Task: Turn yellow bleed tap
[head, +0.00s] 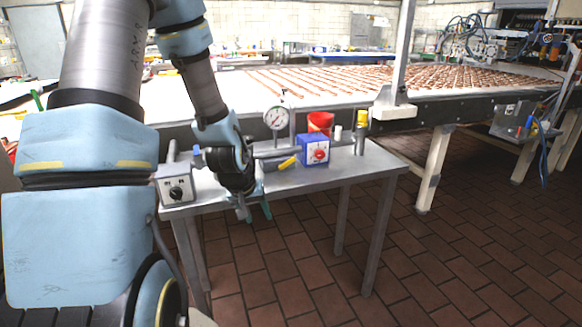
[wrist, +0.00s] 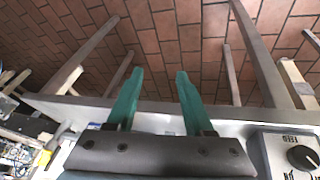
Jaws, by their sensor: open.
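A small yellow lever (head: 288,162), which looks like the bleed tap, sticks out beside the pipe on the metal table, just left of a blue box. It slants up to the right. My gripper (head: 254,211) points down at the table's front edge, left of and nearer than the lever, and apart from it. In the wrist view the teal fingers of my gripper (wrist: 158,78) are spread with nothing between them. My wrist hides part of the pipe's left end.
A grey box with a black knob (head: 175,186) stands left of my gripper. A round gauge (head: 276,118), a blue box with a red knob (head: 315,150), a red container (head: 320,121) and a yellow-topped cylinder (head: 362,130) stand near the pipe. The table's right front (head: 365,170) is clear.

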